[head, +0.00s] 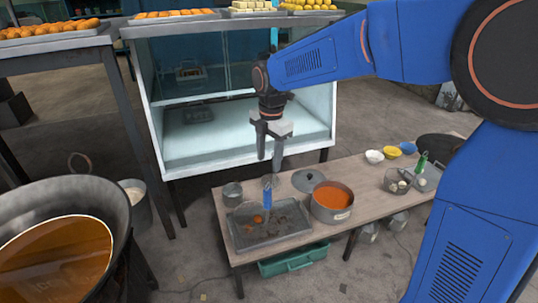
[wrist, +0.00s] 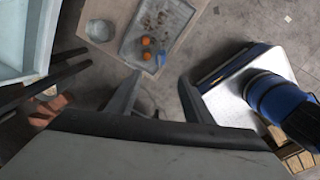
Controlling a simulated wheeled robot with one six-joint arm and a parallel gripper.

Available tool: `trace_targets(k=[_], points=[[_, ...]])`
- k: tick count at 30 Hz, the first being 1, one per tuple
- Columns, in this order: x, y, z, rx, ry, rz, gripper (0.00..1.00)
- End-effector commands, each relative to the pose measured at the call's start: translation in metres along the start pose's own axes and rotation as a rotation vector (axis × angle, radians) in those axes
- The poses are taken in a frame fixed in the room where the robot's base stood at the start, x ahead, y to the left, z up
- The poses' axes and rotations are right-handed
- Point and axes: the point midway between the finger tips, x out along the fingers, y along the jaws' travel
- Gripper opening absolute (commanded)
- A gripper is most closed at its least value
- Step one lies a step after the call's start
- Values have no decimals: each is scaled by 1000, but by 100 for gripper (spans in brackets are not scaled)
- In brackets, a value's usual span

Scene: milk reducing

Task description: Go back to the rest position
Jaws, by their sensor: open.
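My gripper (head: 270,140) hangs at the end of my blue arm, pointing down above the left part of the low wooden table (head: 300,178). It is open, with nothing between its fingers. In the wrist view the two fingers (wrist: 160,95) are spread apart over the floor. A grey tray (head: 290,232) below holds small orange pieces, which also show in the wrist view (wrist: 147,55). A tool with a blue handle (head: 267,195) stands at the tray, just under the gripper; I cannot tell whether they touch in the head view.
A large pan of brown liquid (head: 55,255) is at lower left. A glass-fronted cabinet (head: 240,150) stands behind.

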Motion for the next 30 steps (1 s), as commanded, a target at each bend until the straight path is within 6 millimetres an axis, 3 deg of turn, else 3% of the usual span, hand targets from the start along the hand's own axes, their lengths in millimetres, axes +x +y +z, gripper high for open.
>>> trace_targets(k=[17, 23, 30], points=[[-12, -6, 3, 30, -2, 6, 46], [-33, -50, 18, 269, -13, 47, 46], [-55, -126, 34, 683, -18, 118, 46]])
